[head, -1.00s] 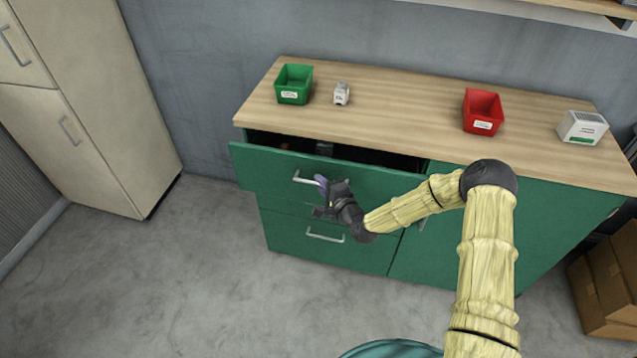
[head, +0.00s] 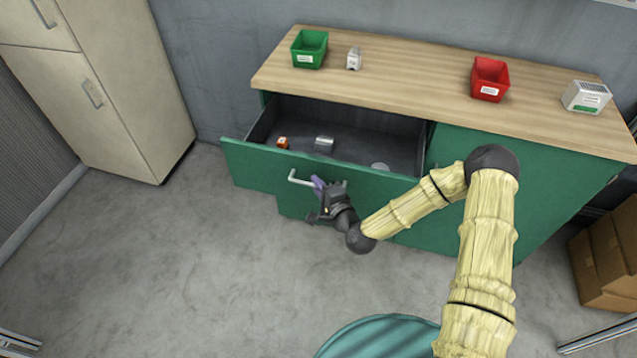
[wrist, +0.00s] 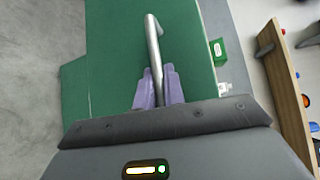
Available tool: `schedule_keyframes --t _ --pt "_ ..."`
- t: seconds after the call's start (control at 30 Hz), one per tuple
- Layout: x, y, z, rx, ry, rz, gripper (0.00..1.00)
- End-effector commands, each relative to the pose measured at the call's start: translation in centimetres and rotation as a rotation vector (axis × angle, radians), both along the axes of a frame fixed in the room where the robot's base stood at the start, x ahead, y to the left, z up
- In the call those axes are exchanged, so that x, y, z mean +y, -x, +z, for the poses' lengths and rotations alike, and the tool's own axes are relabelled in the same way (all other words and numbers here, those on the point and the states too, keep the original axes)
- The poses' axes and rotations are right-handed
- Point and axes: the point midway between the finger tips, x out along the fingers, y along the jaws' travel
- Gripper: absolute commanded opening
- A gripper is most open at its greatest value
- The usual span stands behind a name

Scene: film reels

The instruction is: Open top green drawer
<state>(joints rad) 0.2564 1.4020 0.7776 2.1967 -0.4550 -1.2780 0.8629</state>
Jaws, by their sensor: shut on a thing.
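The top green drawer (head: 235,162) stands pulled well out of the green cabinet in the head view, and its dark inside shows. Its metal handle (head: 299,180) runs across the front; in the wrist view the handle (wrist: 153,50) passes between the purple fingertips. My gripper (head: 319,184) is shut on the handle, and it also shows in the wrist view (wrist: 158,88). Inside the drawer lie an orange item (head: 282,142), a grey box (head: 324,144) and a pale round item (head: 380,166), partly hidden by the drawer front.
On the wooden top (head: 420,88) stand a green bin (head: 309,50), a small white item (head: 354,59), a red bin (head: 489,80) and a white box (head: 586,97). Cardboard boxes (head: 607,255) stand at the right. The floor at the left (head: 150,260) is clear.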

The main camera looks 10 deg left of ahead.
Motion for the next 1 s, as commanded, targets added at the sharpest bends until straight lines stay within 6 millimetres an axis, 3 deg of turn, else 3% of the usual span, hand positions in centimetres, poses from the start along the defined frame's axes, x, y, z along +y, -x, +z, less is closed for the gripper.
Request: schedule_keyframes --t 0.23,0.27,0.37,0.77,1.0 --pt "-0.1 -0.1 -0.1 0.002 0.001 -0.003 0.00" --pt "-0.1 -0.1 -0.1 0.002 0.001 -0.003 0.15" --pt "-0.1 -0.1 -0.1 0.001 0.000 -0.003 0.32" --pt "-0.5 0.3 0.0 0.001 0.000 -0.003 0.32" --pt "-2.4 2.9 0.4 0.004 0.000 0.002 0.32"
